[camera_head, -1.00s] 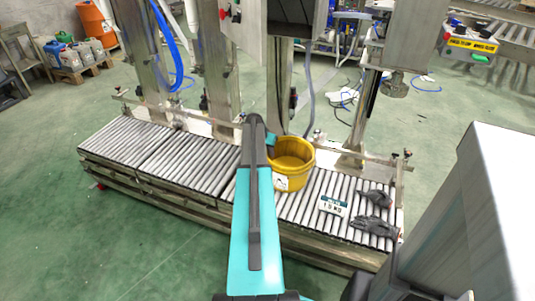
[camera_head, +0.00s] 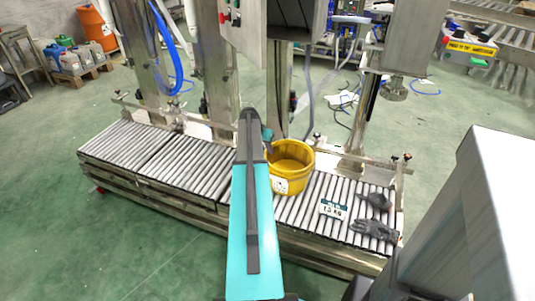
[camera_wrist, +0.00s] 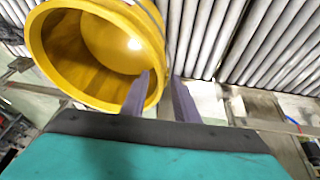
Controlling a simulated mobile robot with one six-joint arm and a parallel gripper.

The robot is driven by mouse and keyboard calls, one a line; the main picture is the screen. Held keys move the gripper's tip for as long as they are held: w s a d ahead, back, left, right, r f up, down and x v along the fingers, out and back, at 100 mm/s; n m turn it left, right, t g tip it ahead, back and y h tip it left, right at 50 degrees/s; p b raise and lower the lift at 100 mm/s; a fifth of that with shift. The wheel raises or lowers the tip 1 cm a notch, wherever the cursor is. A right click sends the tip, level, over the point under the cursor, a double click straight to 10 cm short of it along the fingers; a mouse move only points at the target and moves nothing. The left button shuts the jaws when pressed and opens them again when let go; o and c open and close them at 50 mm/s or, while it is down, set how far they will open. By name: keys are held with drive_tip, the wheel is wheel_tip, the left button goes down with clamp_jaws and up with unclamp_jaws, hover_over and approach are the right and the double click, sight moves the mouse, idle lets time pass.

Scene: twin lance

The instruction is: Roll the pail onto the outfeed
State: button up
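The yellow pail (camera_head: 292,170) stands upright, open-topped, on the grey roller conveyor (camera_head: 190,165), with a white label low on its side. My gripper (camera_head: 268,136) is at the pail's left rear rim in the head view, partly hidden by my arm. In the wrist view the pail (camera_wrist: 60,60) fills the upper left, its hollow inside showing. My gripper's two dark fingers (camera_wrist: 162,88) are apart there. The left finger overlaps the pail's opening and the right one lies just outside the rim; I cannot tell whether either touches it. Which stretch is the outfeed is unclear.
On the rollers right of the pail are a weight sign (camera_head: 333,209) and dark gloves (camera_head: 374,228). Steel posts and a guide rail line the conveyor's far side. The rollers left of my arm are clear. Jugs (camera_head: 85,58) stand on a pallet at back left.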

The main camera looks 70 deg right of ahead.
drive_tip(key=v, duration=0.7)
drive_tip(key=shift+a+r, duration=0.2)
drive_tip(key=shift+r, duration=0.1)
drive_tip(key=shift+w, duration=0.1)
